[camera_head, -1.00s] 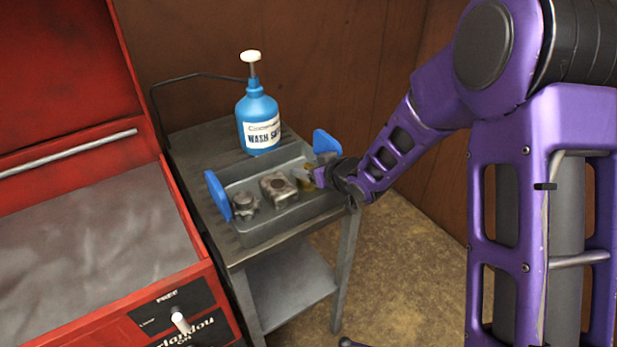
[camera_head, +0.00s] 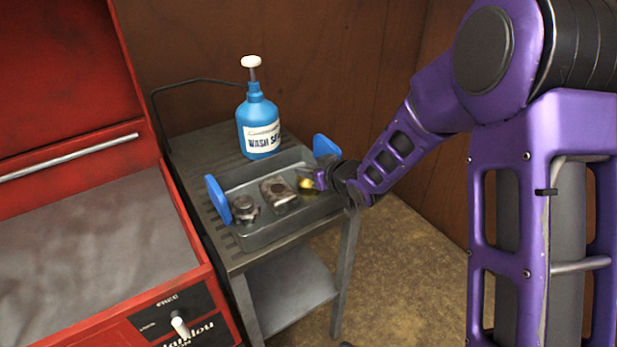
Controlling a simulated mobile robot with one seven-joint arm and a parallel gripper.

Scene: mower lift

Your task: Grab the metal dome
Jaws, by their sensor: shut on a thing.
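A grey tray (camera_head: 262,239) with blue end handles stands on a metal cart. A small, rounded, brass-coloured piece, seemingly the metal dome (camera_head: 305,184), is at the tray's right end. My gripper (camera_head: 310,179) reaches in from the right and is shut on it, low in the tray. The fingers partly hide the piece, and I cannot tell whether it touches the tray floor. A round, dark metal part (camera_head: 243,208) sits at the tray's left end, and a blocky metal part (camera_head: 279,193) sits in the middle, both apart from my gripper.
A blue pump bottle (camera_head: 259,122) stands on the cart (camera_head: 207,150) behind the tray. The tray's right blue handle (camera_head: 326,147) is close behind my gripper. A red open-lidded washer (camera_head: 100,235) stands at the left. A wooden wall is behind the cart.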

